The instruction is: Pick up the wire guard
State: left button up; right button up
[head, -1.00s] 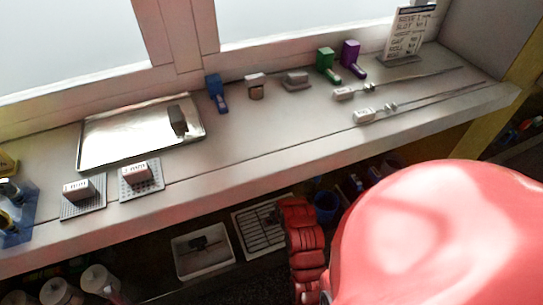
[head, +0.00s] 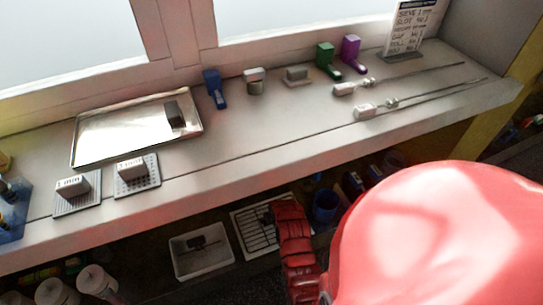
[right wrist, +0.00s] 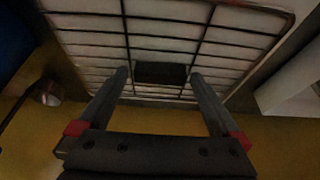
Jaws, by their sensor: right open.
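The wire guard (head: 250,238) is a dark wire grid over a pale backing, on the lower level beneath the shelf. In the right wrist view the wire guard (right wrist: 166,28) fills the upper part, with a dark block (right wrist: 161,73) at its near side. My right gripper (right wrist: 160,74) is open, with its two fingers apart on either side of that block. Whether the fingers touch it I cannot tell. In the head view my red right arm reaches to the guard's right side and hides part of it. My left gripper is not in view.
A white tub (head: 200,262) with a dark item stands left of the guard. A blue cup (head: 325,206) stands right of it. The shelf (head: 235,158) above holds a metal tray (head: 95,150), small blocks and thin rods.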

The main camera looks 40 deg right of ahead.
jog(key=c, duration=1.5)
jog(key=shift+o, duration=0.2)
jog(key=shift+r, duration=0.15)
